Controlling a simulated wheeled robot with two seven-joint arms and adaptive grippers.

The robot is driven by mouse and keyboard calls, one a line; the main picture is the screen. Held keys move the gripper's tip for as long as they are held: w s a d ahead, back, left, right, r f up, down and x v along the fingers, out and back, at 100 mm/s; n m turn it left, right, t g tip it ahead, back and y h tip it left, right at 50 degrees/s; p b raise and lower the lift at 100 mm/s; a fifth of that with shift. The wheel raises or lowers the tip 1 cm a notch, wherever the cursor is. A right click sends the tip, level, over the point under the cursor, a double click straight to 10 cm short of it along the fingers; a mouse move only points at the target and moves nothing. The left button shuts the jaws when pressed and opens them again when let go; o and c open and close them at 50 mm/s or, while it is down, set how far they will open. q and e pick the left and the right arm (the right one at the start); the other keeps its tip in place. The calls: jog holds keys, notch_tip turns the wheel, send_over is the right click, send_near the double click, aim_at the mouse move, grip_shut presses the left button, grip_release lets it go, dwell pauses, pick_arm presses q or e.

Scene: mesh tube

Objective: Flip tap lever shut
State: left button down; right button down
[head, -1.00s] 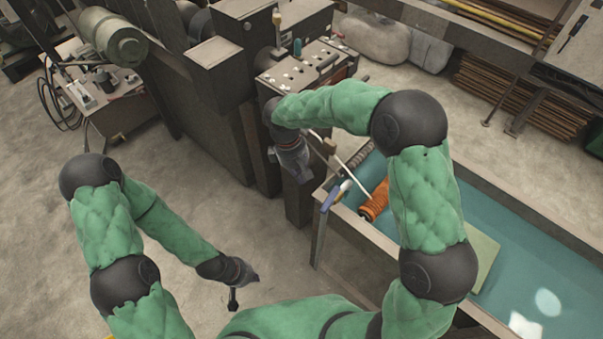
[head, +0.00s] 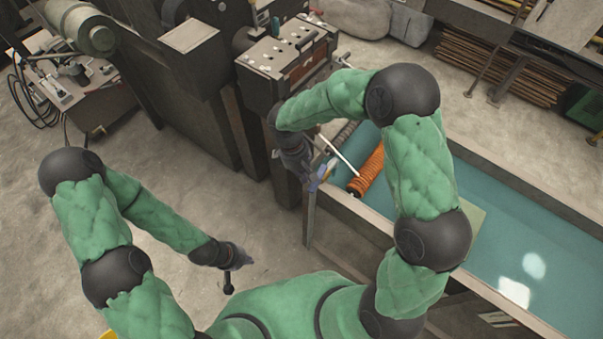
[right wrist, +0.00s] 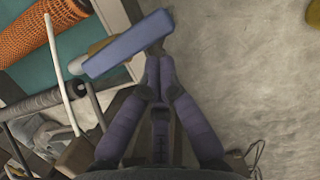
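The tap lever, a flat blue bar (right wrist: 128,45), lies across the upper middle of the right wrist view. A yellowish tap part (right wrist: 76,66) shows behind its left end. In the head view the blue lever (head: 327,170) sits at the near-left corner of the trough, partly covered by my right gripper (head: 309,178). In the wrist view the fingers of my right gripper (right wrist: 157,52) meet at their tips, right at the lever's right end; whether they touch it I cannot tell. My left gripper (head: 240,259) hangs low over the floor, its fingers too small to read.
A trough with teal liquid (head: 500,235) fills the right side. An orange mesh tube (head: 367,172) and a pale rod (head: 338,154) lie over its left end. A dark machine (head: 215,110) stands behind my right gripper. Open floor (head: 270,235) lies between my arms.

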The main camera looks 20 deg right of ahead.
aim_at(317, 185)
jog(key=shift+s+d+n, duration=0.25)
jog(key=shift+s+n, duration=0.35)
jog(key=shift+n, duration=0.4)
jog(key=s+d+n, duration=0.1)
jog(key=n, duration=0.1)
jog(key=s+n+t, duration=0.1)
jog(key=n, duration=0.1)
jog(key=s+d+n, duration=0.1)
jog(key=n, duration=0.1)
jog(key=shift+d+t+h+p, duration=0.3)
jog(key=shift+t+h+p, duration=0.05)
jog(key=shift+t+h, duration=0.05)
jog(key=d+n, duration=0.1)
jog(key=n, duration=0.1)
jog(key=d+n+t, duration=0.1)
jog(key=d+n, duration=0.1)
jog(key=s+d+n, duration=0.1)
jog(key=d+n, duration=0.1)
jog(key=n, duration=0.1)
jog(key=shift+t+p, duration=0.3)
jog(key=shift+p, duration=0.1)
jog(key=shift+d, duration=0.15)
